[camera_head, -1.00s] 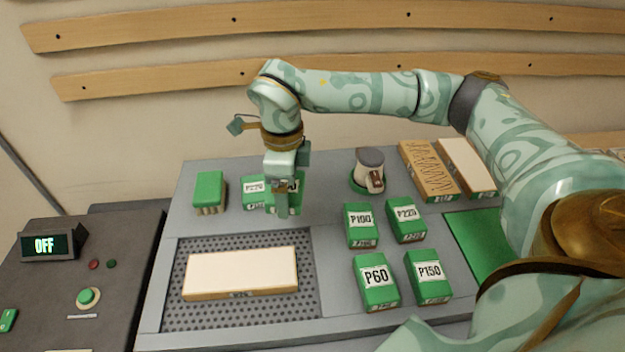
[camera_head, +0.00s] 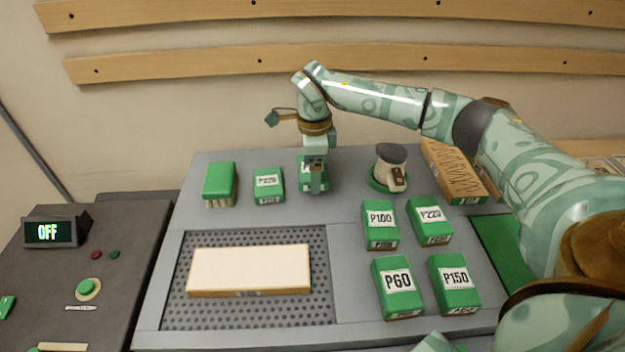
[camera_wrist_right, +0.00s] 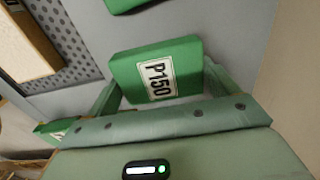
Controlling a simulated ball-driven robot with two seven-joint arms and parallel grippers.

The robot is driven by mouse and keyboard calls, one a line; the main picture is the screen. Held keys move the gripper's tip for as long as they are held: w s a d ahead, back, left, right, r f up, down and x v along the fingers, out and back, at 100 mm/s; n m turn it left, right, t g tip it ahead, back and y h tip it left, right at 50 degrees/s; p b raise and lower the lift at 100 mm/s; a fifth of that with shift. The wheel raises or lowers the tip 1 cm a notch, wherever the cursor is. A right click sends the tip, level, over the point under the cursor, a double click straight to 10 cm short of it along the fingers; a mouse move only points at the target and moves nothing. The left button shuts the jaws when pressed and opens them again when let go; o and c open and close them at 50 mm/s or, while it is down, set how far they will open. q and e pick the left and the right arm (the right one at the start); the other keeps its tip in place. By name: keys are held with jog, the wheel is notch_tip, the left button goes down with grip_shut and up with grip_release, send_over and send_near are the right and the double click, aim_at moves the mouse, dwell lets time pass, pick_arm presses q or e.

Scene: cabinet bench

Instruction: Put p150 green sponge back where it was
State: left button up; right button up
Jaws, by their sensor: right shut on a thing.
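My right gripper (camera_head: 316,190) is at the back middle of the grey bench, pointing down. It is shut on a green sponge (camera_head: 305,180) mostly hidden behind it in the head view. In the right wrist view this green sponge (camera_wrist_right: 182,58) reads P150 and sits between the two fingers of the gripper (camera_wrist_right: 162,90). I cannot tell whether it touches the bench. Another green block (camera_head: 454,283) marked P150 lies at the front right. My left gripper does not show.
A green-topped brush (camera_head: 219,183) and P220 block (camera_head: 268,184) stand left of the gripper. A grey-and-brown tool (camera_head: 391,167) is to its right. P100 (camera_head: 380,224), P220 (camera_head: 430,221) and P60 (camera_head: 397,286) blocks lie nearer. A pale board (camera_head: 249,267) lies on the perforated panel (camera_head: 320,310).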

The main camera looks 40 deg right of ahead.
jog(key=f+b, duration=0.1)
jog(key=f, duration=0.3)
jog(key=shift+w+d+b, duration=0.15)
jog(key=shift+w+b, duration=0.05)
jog(key=shift+b, duration=0.2)
jog(key=shift+r, duration=0.1)
jog(key=o, duration=0.8)
jog(key=shift+c, duration=0.2)
notch_tip(320, 180, up, 12)
jog(key=p, duration=0.4)
